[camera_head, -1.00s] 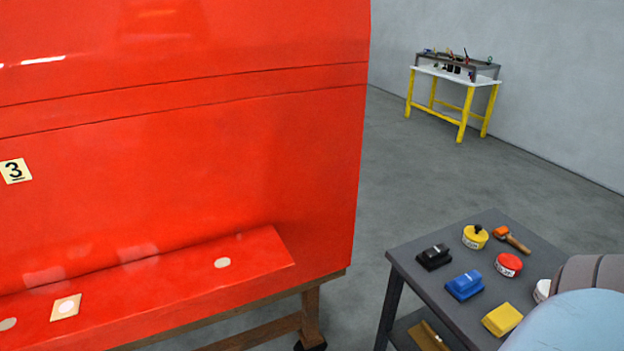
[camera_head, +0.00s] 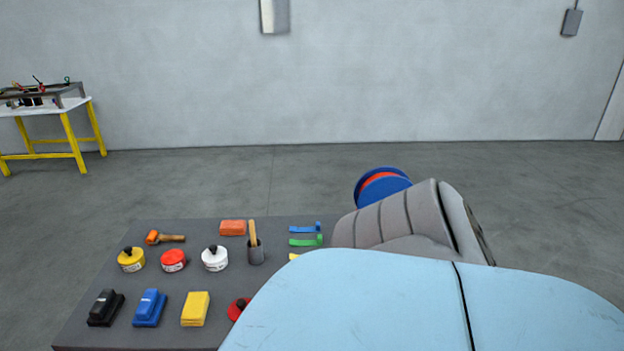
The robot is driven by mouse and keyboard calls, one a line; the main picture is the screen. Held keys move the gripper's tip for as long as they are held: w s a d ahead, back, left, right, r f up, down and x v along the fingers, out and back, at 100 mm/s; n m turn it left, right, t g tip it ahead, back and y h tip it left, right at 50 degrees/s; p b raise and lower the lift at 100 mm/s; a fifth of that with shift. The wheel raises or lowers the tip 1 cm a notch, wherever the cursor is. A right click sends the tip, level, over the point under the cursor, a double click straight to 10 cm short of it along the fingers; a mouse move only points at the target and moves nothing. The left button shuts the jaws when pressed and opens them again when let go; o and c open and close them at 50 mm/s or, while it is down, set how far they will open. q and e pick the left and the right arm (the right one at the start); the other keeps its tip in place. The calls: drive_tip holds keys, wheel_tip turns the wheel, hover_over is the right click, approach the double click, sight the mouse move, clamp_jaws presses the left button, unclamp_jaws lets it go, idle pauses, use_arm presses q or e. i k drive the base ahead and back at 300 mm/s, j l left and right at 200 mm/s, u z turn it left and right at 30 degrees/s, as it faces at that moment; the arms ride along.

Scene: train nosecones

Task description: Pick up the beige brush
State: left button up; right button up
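A tan stick-like handle (camera_head: 252,232) stands upright in a small dark grey cup (camera_head: 256,252) on the grey table (camera_head: 140,250). It may be the beige brush, but its lower end is hidden inside the cup, so I cannot tell for sure. No other thing that looks like a beige brush shows. The right part of the table is hidden behind a large light-blue and grey shape in the foreground. Neither of my grippers is in view.
Around the cup stand a white tin (camera_head: 215,259), a red tin (camera_head: 174,261), a yellow tin (camera_head: 132,261), an orange block (camera_head: 233,228), a roller (camera_head: 165,238) and green strip (camera_head: 305,241). Blue (camera_head: 149,308) and yellow (camera_head: 195,310) blocks lie in front.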

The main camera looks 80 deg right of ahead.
sight(251, 222)
drive_tip(key=z, duration=1.8)
